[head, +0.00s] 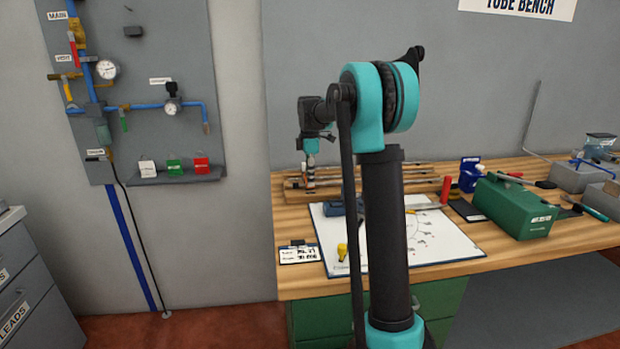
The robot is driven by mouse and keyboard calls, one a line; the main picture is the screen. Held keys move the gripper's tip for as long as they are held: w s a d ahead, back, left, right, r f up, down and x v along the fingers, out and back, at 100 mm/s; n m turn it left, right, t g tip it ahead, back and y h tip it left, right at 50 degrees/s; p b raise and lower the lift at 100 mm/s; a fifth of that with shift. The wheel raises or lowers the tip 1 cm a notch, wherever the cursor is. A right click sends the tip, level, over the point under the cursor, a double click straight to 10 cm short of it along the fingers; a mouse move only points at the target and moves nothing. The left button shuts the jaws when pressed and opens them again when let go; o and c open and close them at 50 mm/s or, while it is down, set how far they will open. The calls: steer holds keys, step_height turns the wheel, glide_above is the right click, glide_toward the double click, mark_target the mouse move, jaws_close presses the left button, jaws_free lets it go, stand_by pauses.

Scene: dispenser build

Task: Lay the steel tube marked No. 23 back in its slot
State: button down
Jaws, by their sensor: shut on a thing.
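My gripper (310,184) points down at the left end of the wooden rack (294,194) at the back of the bench. It is shut on a thin steel tube, seen only in part at this size. I cannot read a No. 23 mark on it, nor tell whether it touches the rack. Several thin tubes (405,181) lie lengthwise along the rack. My arm's column hides part of the rack's middle, and the slots are too small to make out.
A white sheet (440,240) lies in front of the rack, with a blue tool (335,209) and a yellow-handled tool (342,251). A label card (299,254) sits at the bench's left front. A green box (514,207) and a red cylinder (446,189) stand to the right.

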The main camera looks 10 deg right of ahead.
steer(key=shift+f, duration=0.85)
stand_by(0.7)
steer(key=c, duration=1.3)
jaws_free()
steer(key=shift+c, duration=0.2)
steer(key=shift+o, duration=0.4)
steer(key=shift+r, duration=3.5)
